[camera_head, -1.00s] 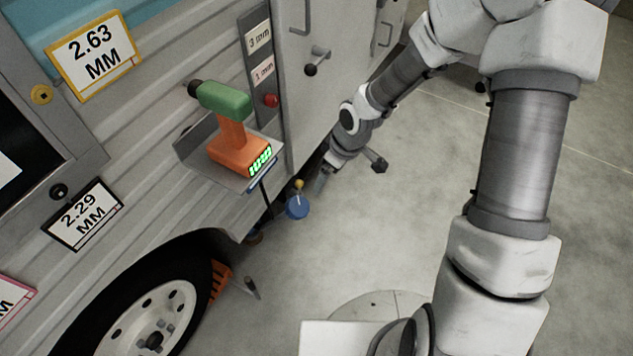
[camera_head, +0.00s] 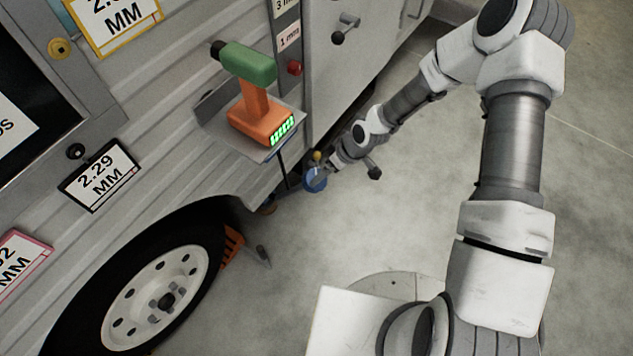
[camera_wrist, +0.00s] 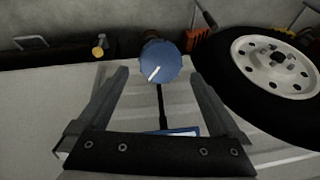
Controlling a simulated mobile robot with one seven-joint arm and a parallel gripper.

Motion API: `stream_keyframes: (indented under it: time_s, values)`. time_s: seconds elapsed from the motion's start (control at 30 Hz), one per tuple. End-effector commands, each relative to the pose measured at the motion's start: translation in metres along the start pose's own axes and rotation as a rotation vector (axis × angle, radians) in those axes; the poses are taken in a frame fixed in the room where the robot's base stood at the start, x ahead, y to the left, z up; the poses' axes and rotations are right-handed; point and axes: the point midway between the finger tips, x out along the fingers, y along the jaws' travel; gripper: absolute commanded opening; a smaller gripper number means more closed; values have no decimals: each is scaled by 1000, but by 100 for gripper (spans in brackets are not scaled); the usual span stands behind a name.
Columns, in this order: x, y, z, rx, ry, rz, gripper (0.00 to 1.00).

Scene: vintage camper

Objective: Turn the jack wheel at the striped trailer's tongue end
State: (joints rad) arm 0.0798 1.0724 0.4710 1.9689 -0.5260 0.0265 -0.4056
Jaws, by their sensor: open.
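The jack wheel (camera_head: 316,182) is a blue disc low beside the trailer's lower edge. In the wrist view the blue wheel (camera_wrist: 162,57) faces me, with a white mark on its face. My gripper (camera_wrist: 157,76) is open, with one finger on each side of the wheel's lower part in that picture. I cannot tell whether either finger touches it. In the head view my gripper (camera_head: 326,174) is at the wheel and partly covers it.
A small yellow knob (camera_wrist: 98,51) is close by. A green and orange drill (camera_head: 258,100) stands on a shelf above the wheel. The trailer wheel (camera_head: 160,295) and an orange chock (camera_head: 232,243) are at lower left. The floor (camera_head: 420,225) right of the trailer is clear.

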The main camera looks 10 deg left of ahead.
Motion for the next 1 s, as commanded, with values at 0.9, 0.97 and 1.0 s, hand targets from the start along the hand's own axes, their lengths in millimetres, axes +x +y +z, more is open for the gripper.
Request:
stream_keyframes:
  time_s: [0.9,0.97,1.0]
  values:
    - [77,0,0,0,-1,0,82]
    - [77,0,0,0,-1,0,71]
    - [77,0,0,0,-1,0,64]
